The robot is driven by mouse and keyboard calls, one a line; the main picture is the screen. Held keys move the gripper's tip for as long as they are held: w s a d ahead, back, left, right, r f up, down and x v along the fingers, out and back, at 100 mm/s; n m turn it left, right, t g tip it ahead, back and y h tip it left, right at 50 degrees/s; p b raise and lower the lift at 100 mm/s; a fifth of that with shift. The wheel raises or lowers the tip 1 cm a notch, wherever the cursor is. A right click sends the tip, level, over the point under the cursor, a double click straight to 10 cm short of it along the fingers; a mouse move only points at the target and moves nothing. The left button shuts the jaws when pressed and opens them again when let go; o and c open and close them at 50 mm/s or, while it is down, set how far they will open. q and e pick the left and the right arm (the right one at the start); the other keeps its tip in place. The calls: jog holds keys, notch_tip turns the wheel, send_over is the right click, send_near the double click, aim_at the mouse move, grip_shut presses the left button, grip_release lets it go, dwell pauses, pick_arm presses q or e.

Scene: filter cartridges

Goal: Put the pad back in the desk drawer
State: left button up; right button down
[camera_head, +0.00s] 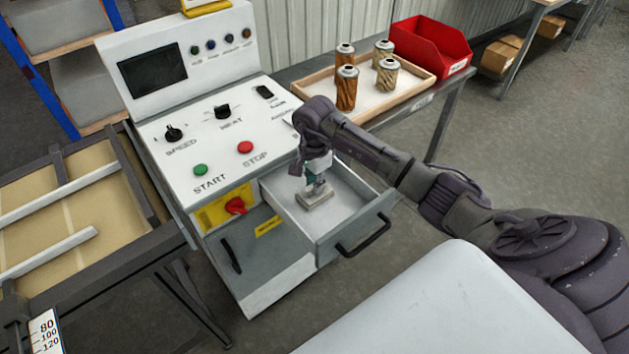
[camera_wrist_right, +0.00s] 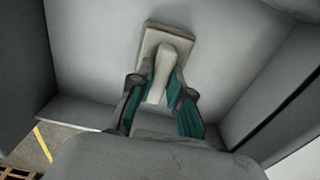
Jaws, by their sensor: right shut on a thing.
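The pad (camera_head: 316,198) is a small beige block with a raised grip. It is inside the open desk drawer (camera_head: 345,222), near the drawer floor; I cannot tell whether it touches the floor. My right gripper (camera_head: 317,182) reaches down into the drawer from above and is shut on the pad's grip. In the right wrist view the pad (camera_wrist_right: 165,44) shows between the teal-lined fingers of the right gripper (camera_wrist_right: 165,90), with the pale drawer floor (camera_wrist_right: 95,50) around it. My left gripper is in neither view.
The drawer's dark handle (camera_head: 364,236) faces front right. The control cabinet (camera_head: 205,145) carries buttons and knobs. A wooden tray (camera_head: 408,97) with several filter cartridges and a red bin (camera_head: 430,45) stand on the bench behind. A conveyor frame (camera_head: 85,262) is at left.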

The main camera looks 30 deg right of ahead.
jog(key=shift+f, duration=0.3)
jog(key=c, duration=1.1)
grip_release()
jog(key=shift+r, duration=0.1)
jog(key=shift+r, duration=0.25)
jog(key=shift+w+r, duration=0.1)
jog(key=shift+r, duration=0.25)
notch_tip(320, 180, up, 11)
jog(key=b, duration=0.3)
jog(key=shift+f, duration=0.1)
